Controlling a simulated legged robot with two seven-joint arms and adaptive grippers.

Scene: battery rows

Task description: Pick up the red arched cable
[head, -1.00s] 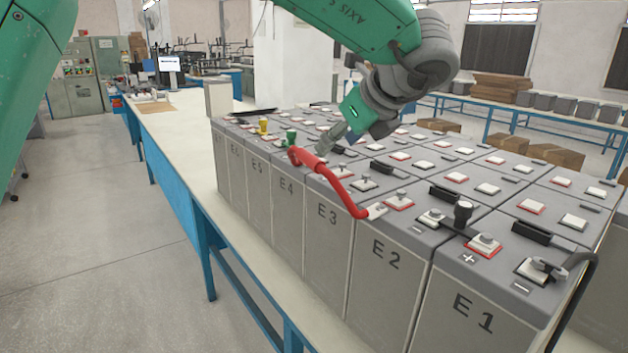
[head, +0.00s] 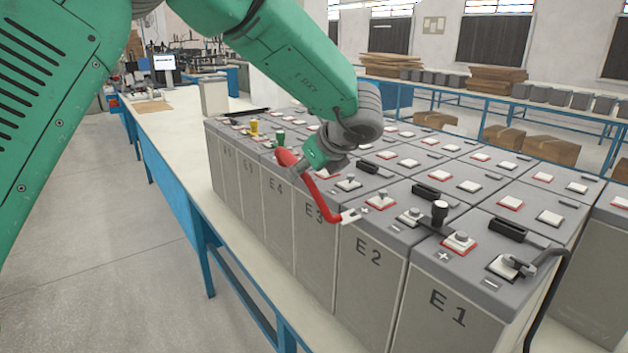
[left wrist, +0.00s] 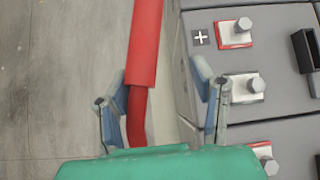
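The red arched cable (head: 315,195) stands in an arch along the front edge of the battery block, with one end at battery E2 (head: 368,280). My left gripper (head: 297,170) is right at the cable's upper part, partly covering it. In the left wrist view the cable (left wrist: 146,45) runs down between the two spread fingers of the gripper (left wrist: 160,78). It is nearer the left finger, with a clear gap to the right one. The gripper looks open; its fingertips are small in the head view. My right gripper is not in view.
Battery tops with terminals (left wrist: 243,86) lie close to the right finger. A yellow cap (head: 254,128) and a green cap (head: 280,137) stand behind the cable. A black post (head: 439,212) rises near E1.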

